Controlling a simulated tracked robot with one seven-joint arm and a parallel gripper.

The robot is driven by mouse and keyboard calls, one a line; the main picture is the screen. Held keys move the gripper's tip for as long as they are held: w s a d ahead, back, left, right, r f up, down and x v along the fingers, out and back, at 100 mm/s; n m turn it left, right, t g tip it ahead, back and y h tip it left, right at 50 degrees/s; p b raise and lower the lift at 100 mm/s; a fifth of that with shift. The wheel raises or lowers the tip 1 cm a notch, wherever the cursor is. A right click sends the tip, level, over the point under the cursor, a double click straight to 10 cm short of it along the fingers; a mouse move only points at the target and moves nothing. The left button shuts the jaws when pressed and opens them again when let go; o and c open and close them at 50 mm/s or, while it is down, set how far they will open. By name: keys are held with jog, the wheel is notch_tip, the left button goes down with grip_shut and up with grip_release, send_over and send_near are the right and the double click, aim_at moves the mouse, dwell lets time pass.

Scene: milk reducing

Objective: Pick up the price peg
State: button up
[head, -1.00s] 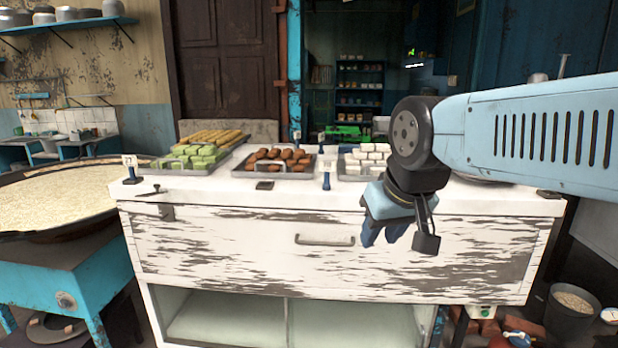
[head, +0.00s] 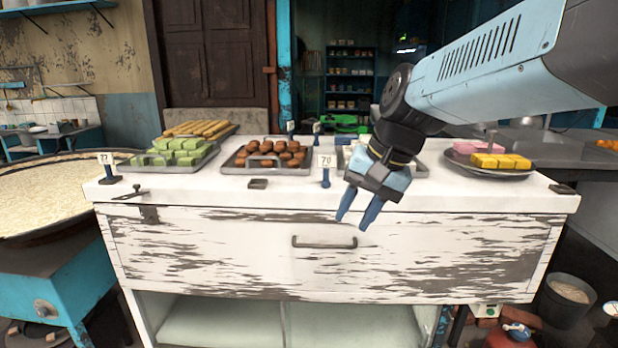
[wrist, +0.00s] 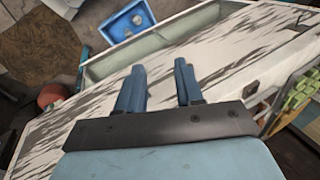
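A price peg (head: 326,171) with a blue base and a white card reading 70 stands upright at the counter's front, right of the brown sweets. Another price peg (head: 108,168) with a white card stands at the counter's front left corner. Two more small pegs (head: 291,128) show toward the back. My gripper (head: 357,218) hangs in front of the counter's front edge, right of and nearer than the 70 peg. Its blue fingers are apart with nothing between them. In the wrist view my gripper (wrist: 158,75) is also open and empty, facing the drawer front; no peg is seen there.
Trays of green sweets (head: 172,152) and brown sweets (head: 267,155) stand behind the pegs. A plate of yellow sweets (head: 495,160) is at the right. A drawer handle (head: 325,243) sticks out below. The counter top (head: 440,195) is clear at front right.

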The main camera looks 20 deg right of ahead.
jog(key=w+d+r+m+t+y, duration=0.1)
jog(key=w+d+r+m+y, duration=0.2)
jog(key=w+m+y, duration=0.35)
jog(key=w+d+r+m+t+y, duration=0.1)
jog(key=w+d+r+m+y, duration=0.2)
jog(key=w, duration=0.6)
jog(key=w+d+r+m+t+y, duration=0.1)
jog(key=w+d+r+m+y, duration=0.1)
jog(key=w+m+y, duration=0.35)
jog(key=m+h, duration=0.1)
send_near(319, 163)
jog(key=x, duration=0.2)
jog(key=shift+w+a, duration=0.2)
jog(key=shift+w, duration=0.15)
jog(key=shift+x, duration=3.8)
jog(key=shift+s+f, duration=0.1)
grip_shut()
